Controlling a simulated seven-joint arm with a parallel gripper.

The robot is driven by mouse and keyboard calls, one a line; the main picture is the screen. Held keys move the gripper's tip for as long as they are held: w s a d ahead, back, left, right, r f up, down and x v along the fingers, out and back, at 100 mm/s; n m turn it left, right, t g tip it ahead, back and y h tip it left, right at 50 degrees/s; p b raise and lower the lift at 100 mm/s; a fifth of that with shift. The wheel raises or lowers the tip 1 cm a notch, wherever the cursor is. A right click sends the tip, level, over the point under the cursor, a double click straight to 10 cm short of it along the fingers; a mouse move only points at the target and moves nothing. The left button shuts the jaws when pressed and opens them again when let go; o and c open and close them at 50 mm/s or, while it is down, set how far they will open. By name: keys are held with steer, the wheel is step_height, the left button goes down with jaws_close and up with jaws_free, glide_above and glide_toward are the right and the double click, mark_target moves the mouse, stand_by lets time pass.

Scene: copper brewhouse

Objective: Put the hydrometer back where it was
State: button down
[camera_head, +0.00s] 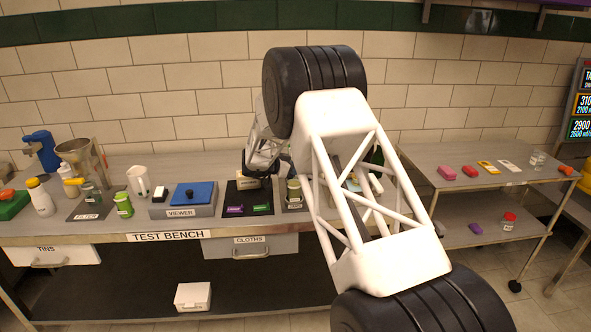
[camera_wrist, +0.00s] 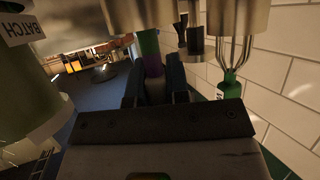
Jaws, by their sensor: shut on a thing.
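My gripper (camera_head: 262,170) is low over the test bench, at the back of a black mat (camera_head: 230,200). In the wrist view my gripper (camera_wrist: 154,88) has its two dark fingers closed about a narrow thing (camera_wrist: 152,55) with purple and green on it. Its lower part is hidden by the fingers and the gripper body. I cannot tell for sure that it is the hydrometer. In the head view the arm and gripper hide what is held. A pale block-like thing (camera_head: 248,183) shows just below the gripper.
The viewer (camera_head: 182,212) is left of the mat, which bears purple and green blocks (camera_head: 235,210). A green-and-tan tin (camera_head: 294,190) stands right of it. In the wrist view a BATCH container (camera_wrist: 25,95) is close at left, steel things (camera_wrist: 140,12) close above.

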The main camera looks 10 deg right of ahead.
steer(key=shift+f, duration=0.15)
steer(key=c, duration=1.1)
jaws_free()
steer(key=shift+a+r, duration=0.15)
steer(key=shift+r, duration=0.1)
steer(key=v, duration=1.1)
steer(key=shift+s+a+r, duration=0.15)
steer(key=shift+s+a, duration=0.05)
steer(key=shift+a, duration=0.05)
